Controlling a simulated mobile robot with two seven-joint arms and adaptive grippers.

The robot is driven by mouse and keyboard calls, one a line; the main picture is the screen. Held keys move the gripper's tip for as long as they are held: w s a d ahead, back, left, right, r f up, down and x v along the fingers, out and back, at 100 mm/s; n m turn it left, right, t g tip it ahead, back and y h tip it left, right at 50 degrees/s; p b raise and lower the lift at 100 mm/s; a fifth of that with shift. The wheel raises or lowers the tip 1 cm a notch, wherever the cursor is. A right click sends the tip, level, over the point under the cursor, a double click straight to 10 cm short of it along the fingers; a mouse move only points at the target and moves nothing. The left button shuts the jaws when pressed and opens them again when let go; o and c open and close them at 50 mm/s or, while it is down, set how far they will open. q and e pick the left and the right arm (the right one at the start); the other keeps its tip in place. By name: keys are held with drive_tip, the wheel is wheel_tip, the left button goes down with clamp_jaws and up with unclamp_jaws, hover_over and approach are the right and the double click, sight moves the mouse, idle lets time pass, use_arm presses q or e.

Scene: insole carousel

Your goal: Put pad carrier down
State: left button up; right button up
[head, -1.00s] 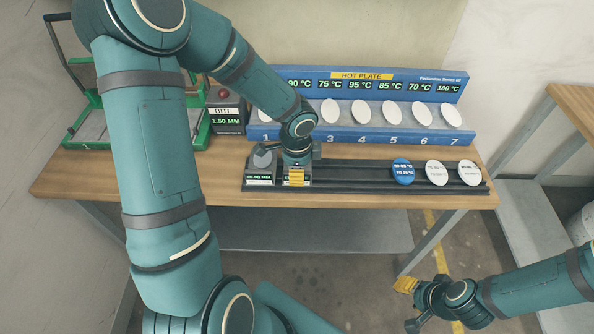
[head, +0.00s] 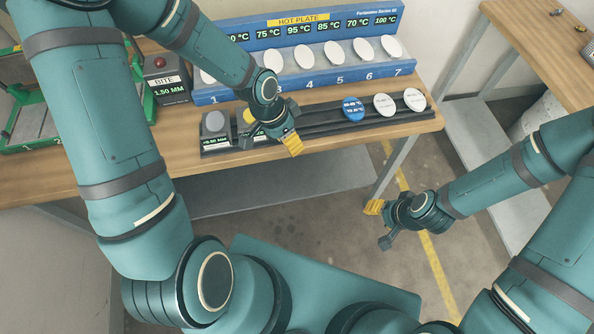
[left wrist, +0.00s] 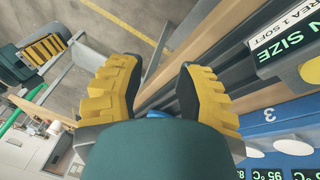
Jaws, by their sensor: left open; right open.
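A dark carrier with a yellow round pad (head: 249,117) stands at the left part of the black rack (head: 325,130), partly hidden by my left gripper. The same carrier, with a white label and green lettering, shows at the right edge of the left wrist view (left wrist: 289,49). Left of it on the rack stands another carrier with a grey pad (head: 214,122). My left gripper (head: 268,143) is open and empty at the rack's front, beside the yellow-pad carrier and apart from it. Its yellow fingers (left wrist: 160,85) are spread. My right gripper (head: 378,224) is open and empty over the floor.
A blue and two white discs (head: 384,105) stand at the rack's right end. The blue hot plate (head: 330,85) with white pads stands behind the rack. The bite box (head: 166,82) and a green frame (head: 135,55) are at left. The rack's middle is bare.

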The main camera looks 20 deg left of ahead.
use_arm(q)
drive_tip(key=s+d+f+n, duration=0.3)
drive_tip(key=f+n, duration=0.1)
drive_tip(key=f, duration=0.1)
drive_tip(key=s+d+f+n+t, duration=0.1)
drive_tip(key=s+d+f+n, duration=0.2)
drive_tip(key=f+n, duration=0.2)
drive_tip(key=shift+s+d+f, duration=0.2)
drive_tip(key=shift+d+f, duration=0.2)
drive_tip(key=shift+f, duration=0.35)
drive_tip(key=f+b, duration=0.3)
drive_tip(key=shift+s+d+f+h, duration=0.1)
drive_tip(key=shift+s+f+h, duration=0.1)
drive_tip(key=shift+s+h, duration=0.1)
